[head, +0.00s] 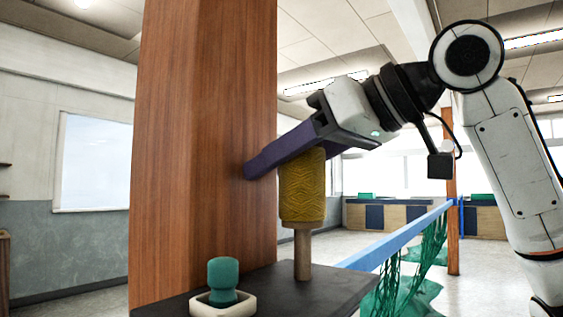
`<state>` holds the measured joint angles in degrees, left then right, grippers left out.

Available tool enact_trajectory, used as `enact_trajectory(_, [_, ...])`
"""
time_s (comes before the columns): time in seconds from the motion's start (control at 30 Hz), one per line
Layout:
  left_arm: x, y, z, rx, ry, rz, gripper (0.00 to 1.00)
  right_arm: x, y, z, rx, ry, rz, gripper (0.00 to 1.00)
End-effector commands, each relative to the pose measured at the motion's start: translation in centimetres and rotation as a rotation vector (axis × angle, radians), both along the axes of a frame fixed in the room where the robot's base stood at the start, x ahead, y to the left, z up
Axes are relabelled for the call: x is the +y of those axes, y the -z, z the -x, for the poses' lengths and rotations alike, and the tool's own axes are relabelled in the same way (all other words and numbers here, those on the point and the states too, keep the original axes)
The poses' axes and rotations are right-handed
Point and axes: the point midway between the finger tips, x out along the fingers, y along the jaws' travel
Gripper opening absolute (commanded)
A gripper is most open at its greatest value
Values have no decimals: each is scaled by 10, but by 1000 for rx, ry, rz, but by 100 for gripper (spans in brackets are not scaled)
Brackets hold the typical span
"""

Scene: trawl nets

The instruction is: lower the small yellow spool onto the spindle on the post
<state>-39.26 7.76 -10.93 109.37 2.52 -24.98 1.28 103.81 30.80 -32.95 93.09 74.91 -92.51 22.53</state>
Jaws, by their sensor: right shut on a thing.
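The small yellow spool (303,188) is upright, wound with yellow twine. My right gripper (285,151), with purple fingers, reaches in from the right and is shut on the spool's top end. The spindle (303,255) is a pale wooden peg standing on a dark shelf (270,295) at the wooden post (203,140). The spool's lower end lines up with the spindle in this view, and the peg shows below it. The spindle's top is hidden, so I cannot tell whether the spool is around it or above it. My left gripper is not in view.
A teal knob-shaped piece (223,278) sits in a small white tray (238,308) on the shelf, left of the spindle. The post rises close behind the fingertips. A blue rail (400,238) with green netting (425,250) runs behind, to the right.

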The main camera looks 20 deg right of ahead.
Motion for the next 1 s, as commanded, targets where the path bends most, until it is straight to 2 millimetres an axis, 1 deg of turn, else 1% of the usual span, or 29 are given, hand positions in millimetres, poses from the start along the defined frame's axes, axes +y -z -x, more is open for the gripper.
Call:
enact_trajectory(0.2, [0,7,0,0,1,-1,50,0,9,0,0,0,-1,20])
enact_trajectory(1.0, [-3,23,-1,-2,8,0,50,0,37,0,0,1,-1,20])
